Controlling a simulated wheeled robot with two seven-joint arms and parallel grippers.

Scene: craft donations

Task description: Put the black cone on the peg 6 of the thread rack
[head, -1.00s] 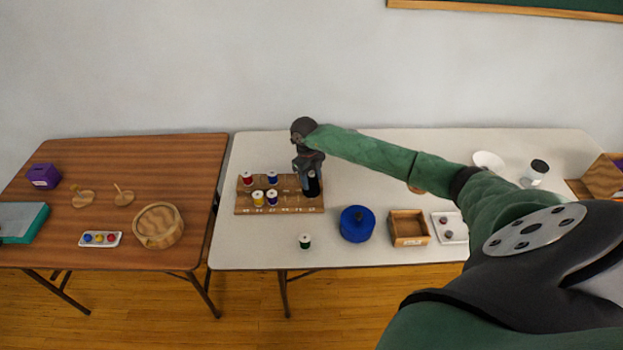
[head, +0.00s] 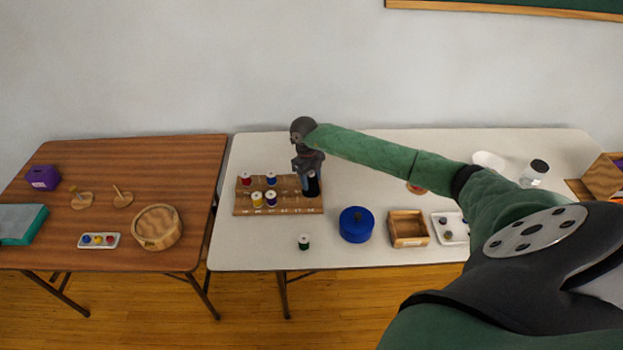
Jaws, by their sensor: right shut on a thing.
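The thread rack (head: 240,210) is a wooden board with pegs on the white table, holding red, blue, yellow and dark blue spools on its left and middle pegs. My right gripper (head: 309,180) points down over the rack's right end. It is shut on the black cone (head: 313,188), a dark piece that shows beside the fingers at the rack's front right. The gripper hides part of the cone and the pegs there, so I cannot tell whether the cone is around a peg. My left gripper is not in view.
A blue round pot (head: 356,224), a wooden box (head: 408,229) and a white tray (head: 449,229) stand to the right. My right arm spans the table's right half. A brown table (head: 150,180) is at left.

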